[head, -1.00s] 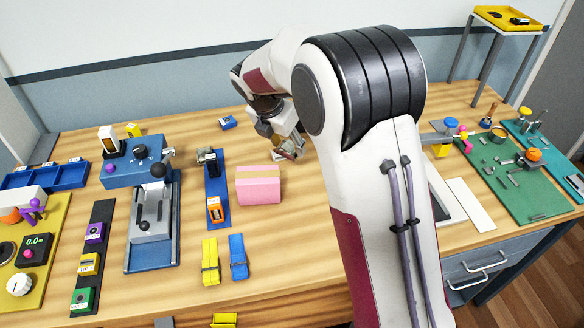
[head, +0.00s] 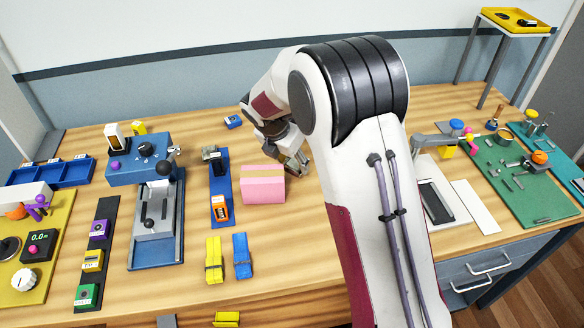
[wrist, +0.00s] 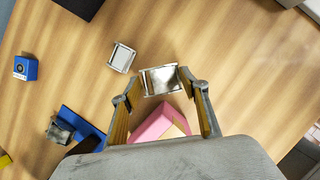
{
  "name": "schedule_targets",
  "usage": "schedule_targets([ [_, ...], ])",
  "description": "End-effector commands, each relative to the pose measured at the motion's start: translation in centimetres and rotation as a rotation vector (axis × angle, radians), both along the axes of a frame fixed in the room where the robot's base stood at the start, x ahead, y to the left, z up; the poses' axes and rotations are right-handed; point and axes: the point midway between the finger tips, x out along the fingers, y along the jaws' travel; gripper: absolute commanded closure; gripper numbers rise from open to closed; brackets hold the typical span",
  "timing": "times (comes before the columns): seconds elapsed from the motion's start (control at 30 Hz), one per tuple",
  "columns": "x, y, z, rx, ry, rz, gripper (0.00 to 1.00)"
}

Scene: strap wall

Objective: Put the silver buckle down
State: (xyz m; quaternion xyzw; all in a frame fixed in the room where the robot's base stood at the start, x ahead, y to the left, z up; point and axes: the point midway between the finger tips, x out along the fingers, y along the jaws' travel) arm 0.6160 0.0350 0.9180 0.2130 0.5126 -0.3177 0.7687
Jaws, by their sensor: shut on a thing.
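The silver buckle (wrist: 160,79) is a shiny metal frame held between the fingertips of my gripper (wrist: 161,77) in the wrist view. My gripper also shows in the head view (head: 298,164), just right of and behind the pink block, partly hidden by my arm. Its fingers are shut on the buckle. The buckle cannot be made out clearly in the head view. Whether it touches the table cannot be told.
A second silver frame (wrist: 121,57) lies on the wood beside the held buckle. A pink block (head: 263,190) with a yellow stripe stands close to my gripper. A blue rail (head: 219,180) with an orange piece (head: 220,208) is further left. Wood around the gripper is mostly clear.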

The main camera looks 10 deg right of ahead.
Motion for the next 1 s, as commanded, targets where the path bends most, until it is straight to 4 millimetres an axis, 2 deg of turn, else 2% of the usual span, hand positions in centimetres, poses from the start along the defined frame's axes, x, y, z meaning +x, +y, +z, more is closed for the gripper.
schedule_targets([
  [0.13, 0.0, 0.0, -1.7, -0.001, 0.002, 0.0, 0.79],
  [0.3, 0.0, 0.0, -2.8, 0.0, 0.0, 0.0, 0.79],
  [0.77, 0.0, 0.0, -3.2, 0.0, 0.0, 0.0, 0.79],
  [0.8, 0.0, 0.0, -3.2, 0.0, 0.0, 0.0, 0.5],
  [0.83, 0.0, 0.0, -3.2, 0.0, 0.0, 0.0, 0.43],
  [0.87, 0.0, 0.0, -3.2, 0.0, 0.0, 0.0, 0.39],
  [1.0, 0.0, 0.0, -3.2, 0.0, 0.0, 0.0, 0.39],
])
